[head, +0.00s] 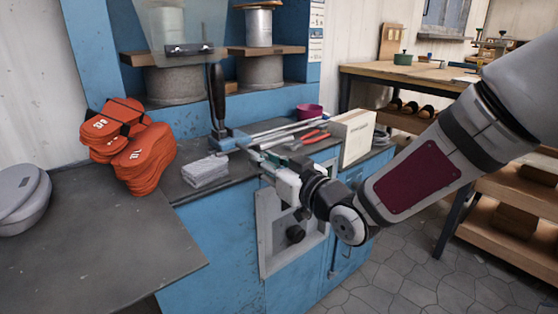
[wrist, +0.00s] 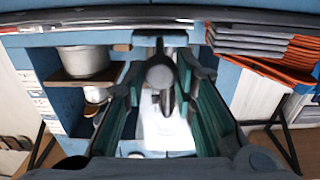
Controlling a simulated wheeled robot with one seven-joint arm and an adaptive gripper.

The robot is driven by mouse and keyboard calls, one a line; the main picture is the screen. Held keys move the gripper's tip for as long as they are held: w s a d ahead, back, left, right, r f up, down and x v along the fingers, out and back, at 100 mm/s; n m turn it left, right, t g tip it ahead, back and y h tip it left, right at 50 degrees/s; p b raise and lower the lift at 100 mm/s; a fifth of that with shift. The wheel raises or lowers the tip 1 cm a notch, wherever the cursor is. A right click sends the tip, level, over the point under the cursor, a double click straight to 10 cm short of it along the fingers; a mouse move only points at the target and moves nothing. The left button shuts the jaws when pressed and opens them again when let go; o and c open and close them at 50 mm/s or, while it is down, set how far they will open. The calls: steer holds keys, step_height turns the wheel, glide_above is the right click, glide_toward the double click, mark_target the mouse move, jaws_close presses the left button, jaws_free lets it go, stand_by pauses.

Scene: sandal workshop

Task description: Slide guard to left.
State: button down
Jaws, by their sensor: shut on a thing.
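A clear panel (head: 180,22), which looks like the guard, hangs in front of the blue machine's drums with a dark bar along its lower edge. An upright black-handled lever (head: 216,92) stands on a blue block (head: 228,141) at the end of silver rods. My gripper (head: 248,152) reaches over the counter from the right, with its fingertips at the lever's base. The wrist view is upside down; my fingers lie on both sides of the dark lever (wrist: 160,75) and are shut at its lower part. The exact contact is hidden. Whether panel and lever are joined, I cannot tell.
Orange soles (head: 138,158) and a grey stack (head: 205,171) lie left of my gripper. Red-handled pliers (head: 312,137), a purple bowl (head: 310,111) and a white box (head: 352,136) stand right of it. A pale plate with a knob (head: 295,234) is on the cabinet front.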

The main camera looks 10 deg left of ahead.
steer(key=shift+s+a+f, duration=0.1)
steer(key=shift+s+a, duration=0.1)
steer(key=shift+s, duration=0.1)
steer(key=c, duration=1.3)
jaws_free()
steer(key=shift+s+a, duration=0.1)
steer(key=v, duration=0.7)
steer(key=shift+d, duration=0.3)
